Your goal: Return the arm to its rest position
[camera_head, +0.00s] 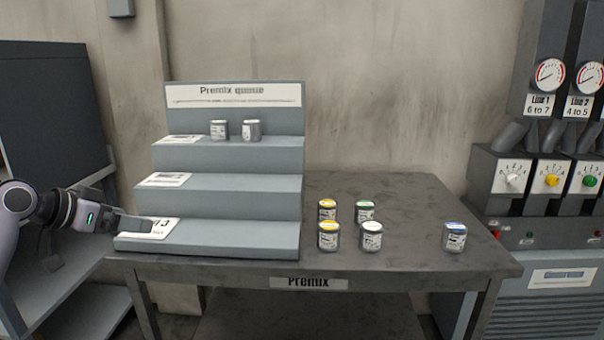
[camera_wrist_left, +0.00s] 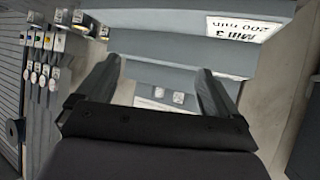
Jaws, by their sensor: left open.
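My left arm comes in from the left in the head view. My left gripper (camera_head: 138,224) is at the left end of the lowest step of the grey stepped rack (camera_head: 240,238), in front of a white label. In the left wrist view the left gripper (camera_wrist_left: 155,85) has its two fingers apart with nothing held between them. The rack's steps and a label (camera_wrist_left: 240,27) show beyond the fingers. I cannot tell whether the gripper touches the rack. My right gripper is not in either view.
Two cans (camera_head: 219,130) stand on the rack's top step. Several cans with yellow, green, white and blue lids, one white-lidded (camera_head: 371,236), stand on the dark table (camera_head: 400,195). A machine with gauges (camera_head: 550,76) is at the right, grey shelving (camera_head: 50,130) at the left.

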